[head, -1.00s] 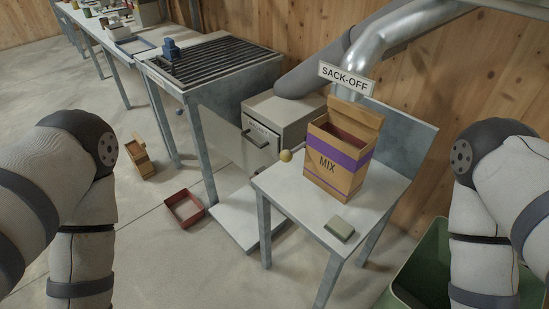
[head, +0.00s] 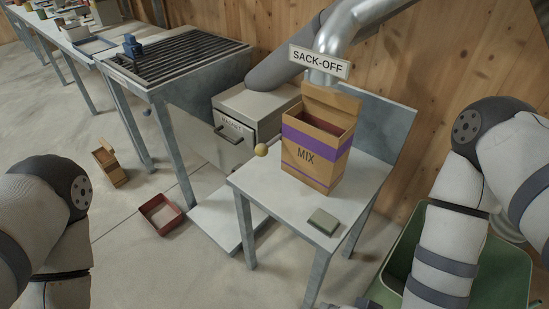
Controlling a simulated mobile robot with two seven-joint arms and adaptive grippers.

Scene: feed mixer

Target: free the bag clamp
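An open brown MIX bag (head: 308,158) with a purple band stands upright on the small metal table (head: 268,190), under the SACK-OFF sign (head: 319,62) and the silver spout pipe (head: 345,38). A yellow ball knob (head: 261,150) sits at the table's back left edge, left of the bag. I cannot make out a separate bag clamp; whether the knob belongs to it is unclear. My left gripper is out of view. A dark shape at the bottom edge beside the green bin seems to be part of my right gripper (head: 362,304); its fingers are not clear. Neither gripper is at the bag.
A grey-green block (head: 323,221) lies at the table's front. A green bin (head: 500,265) stands on the right. A grey cabinet (head: 240,125) with a handle and a slatted grate table (head: 180,62) are behind left. A red tray (head: 160,214) and wooden box (head: 109,166) lie on the floor.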

